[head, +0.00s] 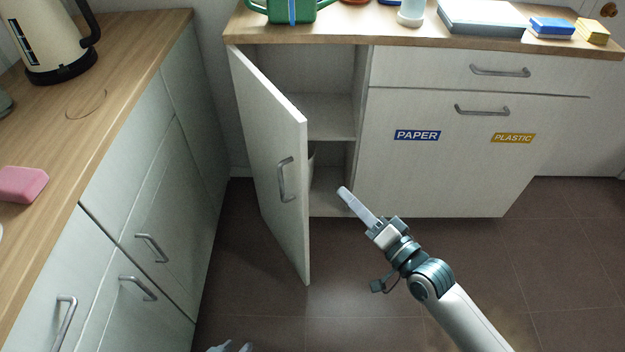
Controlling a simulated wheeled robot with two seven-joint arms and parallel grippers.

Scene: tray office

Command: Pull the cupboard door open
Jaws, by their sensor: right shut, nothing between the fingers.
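The pale cupboard door (262,140) stands wide open, hinged on its left side and swung out toward me. Its grey bar handle (286,180) faces right, near the door's free edge. The open cupboard shows a shelf (322,118) and part of a light object low inside, mostly hidden behind the door. My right gripper (345,194) is shut and empty, to the right of the door and apart from the handle, in front of the cupboard. Only the tip of my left gripper (230,347) shows at the bottom edge; its opening is unclear.
To the right are a drawer (490,72) and a front with PAPER (417,135) and PLASTIC (513,138) labels. A left counter (110,75) holds a kettle (50,40) and pink block (22,184). Dark tiled floor (270,260) is clear around the door.

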